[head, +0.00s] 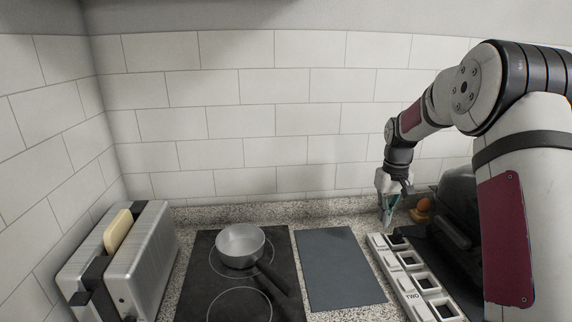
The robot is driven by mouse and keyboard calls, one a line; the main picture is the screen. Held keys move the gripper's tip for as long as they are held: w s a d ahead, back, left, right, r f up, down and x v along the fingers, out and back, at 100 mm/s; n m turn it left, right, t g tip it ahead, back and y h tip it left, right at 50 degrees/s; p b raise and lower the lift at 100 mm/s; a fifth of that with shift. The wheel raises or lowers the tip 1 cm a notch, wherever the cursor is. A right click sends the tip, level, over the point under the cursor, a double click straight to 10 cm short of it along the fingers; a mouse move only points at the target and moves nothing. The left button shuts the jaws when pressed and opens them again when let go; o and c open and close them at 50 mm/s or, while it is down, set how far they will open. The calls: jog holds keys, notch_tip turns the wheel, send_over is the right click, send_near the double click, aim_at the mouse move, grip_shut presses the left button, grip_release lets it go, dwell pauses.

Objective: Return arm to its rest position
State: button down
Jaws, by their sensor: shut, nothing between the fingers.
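My arm reaches in from the right side of the head view, bent at the elbow and angled down toward the back of the counter. My gripper (388,218) points down near the back right, above the far end of a white rack with square openings. It is shut with nothing held. A small teal patch shows at the fingers; I cannot tell what it belongs to. The fingertips are small in this view.
A saucepan (240,246) stands on the black cooktop (200,285). A toaster (140,262) with bread (117,231) is at left. The grey mat (338,268) is bare. The white rack (405,283), a dark appliance (457,225) and an orange item (424,205) are at right.

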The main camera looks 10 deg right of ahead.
jog(key=s+a+r+t, duration=0.1)
jog(key=s+a+r, duration=0.4)
jog(key=s+r, duration=0.25)
jog(key=s+a+r+t, duration=0.1)
jog(key=s+a+r, duration=0.4)
jog(key=s+r, duration=0.3)
jog(key=s+a+t, duration=0.1)
jog(key=s+a, duration=0.2)
jog(key=s, duration=0.7)
jog(key=s+a+t, duration=0.2)
jog(key=s+a, duration=0.1)
jog(key=s, duration=0.7)
jog(key=shift+s+r, duration=0.15)
jog(key=shift+r, duration=0.15)
